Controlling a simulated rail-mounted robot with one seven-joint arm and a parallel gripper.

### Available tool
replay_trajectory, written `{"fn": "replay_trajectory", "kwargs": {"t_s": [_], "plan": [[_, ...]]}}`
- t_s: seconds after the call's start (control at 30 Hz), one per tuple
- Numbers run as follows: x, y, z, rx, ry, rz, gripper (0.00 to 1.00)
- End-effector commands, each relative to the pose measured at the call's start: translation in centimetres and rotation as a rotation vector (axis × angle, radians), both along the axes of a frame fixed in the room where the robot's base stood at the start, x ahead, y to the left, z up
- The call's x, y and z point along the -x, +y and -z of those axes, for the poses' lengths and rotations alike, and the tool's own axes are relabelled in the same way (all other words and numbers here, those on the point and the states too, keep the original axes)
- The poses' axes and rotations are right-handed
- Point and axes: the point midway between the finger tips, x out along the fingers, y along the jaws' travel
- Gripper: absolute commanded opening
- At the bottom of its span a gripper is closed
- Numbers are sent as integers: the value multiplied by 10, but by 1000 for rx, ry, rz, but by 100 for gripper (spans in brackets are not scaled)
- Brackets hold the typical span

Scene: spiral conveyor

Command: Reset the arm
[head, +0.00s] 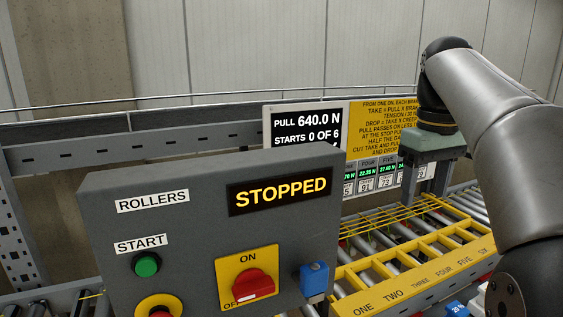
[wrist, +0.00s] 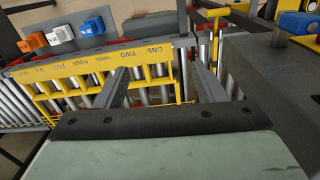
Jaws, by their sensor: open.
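My gripper (head: 426,188) hangs at the right of the head view, at the end of my grey arm, with its fingers pointing down. It is above the far side of the roller conveyor (head: 461,209), in front of the yellow instruction board (head: 383,120). In the wrist view my gripper (wrist: 164,82) shows two grey fingers spread apart, with nothing between them but the yellow frame (wrist: 148,74) and rollers beyond. The gripper is open and empty. Whether the fingertips touch the yellow frame I cannot tell.
A grey control box (head: 205,230) reads STOPPED, with a green start button (head: 146,265), red switch (head: 253,285) and blue block (head: 314,278). A display (head: 304,128) reads PULL 640.0 N, STARTS 0 OF 6. Orange, white and blue blocks (wrist: 93,27) sit beyond the yellow frame.

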Motion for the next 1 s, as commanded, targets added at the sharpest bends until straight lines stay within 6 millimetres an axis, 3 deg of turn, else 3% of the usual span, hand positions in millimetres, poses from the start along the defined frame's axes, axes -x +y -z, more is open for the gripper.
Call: {"fn": "replay_trajectory", "kwargs": {"t_s": [0.17, 0.27, 0.37, 0.6, 0.7, 0.83, 1.0], "plan": [[14, 21, 40, 3, -9, 45, 63], [28, 36, 73, 3, -19, 84, 63], [53, 54, 120, 1, -33, 137, 63], [134, 89, 241, -16, -64, 268, 63], [162, 96, 277, -24, -73, 307, 63], [185, 101, 304, -31, -80, 337, 63], [191, 102, 313, -32, -82, 348, 63]]}}
